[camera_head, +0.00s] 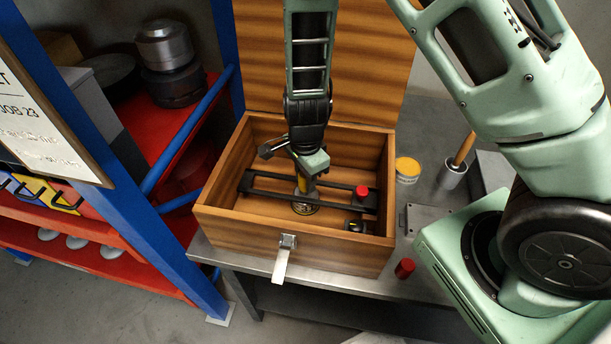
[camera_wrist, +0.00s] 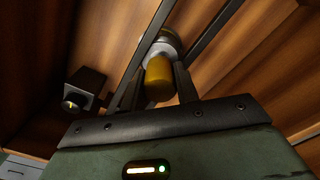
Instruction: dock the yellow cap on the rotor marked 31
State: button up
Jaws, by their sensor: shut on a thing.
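The yellow cap (camera_wrist: 158,80) is between the two fingers of my gripper (camera_wrist: 157,92) in the wrist view. In the head view my gripper (camera_head: 303,176) is down inside the open wooden box, shut on the yellow cap (camera_head: 302,185). A round metal piece (camera_head: 305,208) is just below the cap, between two dark rails (camera_head: 262,190). It also shows in the wrist view as a silver round piece (camera_wrist: 164,44) beyond the cap. Whether the cap touches it, I cannot tell. No number 31 is readable. A red cap (camera_head: 361,191) sits at the rails' right end.
The wooden box walls (camera_head: 240,230) surround my gripper; its lid (camera_head: 250,60) stands open behind. A yellow-topped can (camera_head: 407,168), a red cylinder (camera_head: 404,268) and a cup with a handle (camera_head: 452,176) stand on the bench to the right. A blue-framed red shelf (camera_head: 160,150) is left.

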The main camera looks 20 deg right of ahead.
jog(key=shift+f+b, duration=0.5)
jog(key=shift+f, duration=0.35)
dwell(0.7)
jog(key=o, duration=0.7)
jog(key=shift+r, duration=0.15)
notch_tip(320, 180, up, 11)
jog(key=p, duration=1)
jog(key=shift+p, duration=0.35)
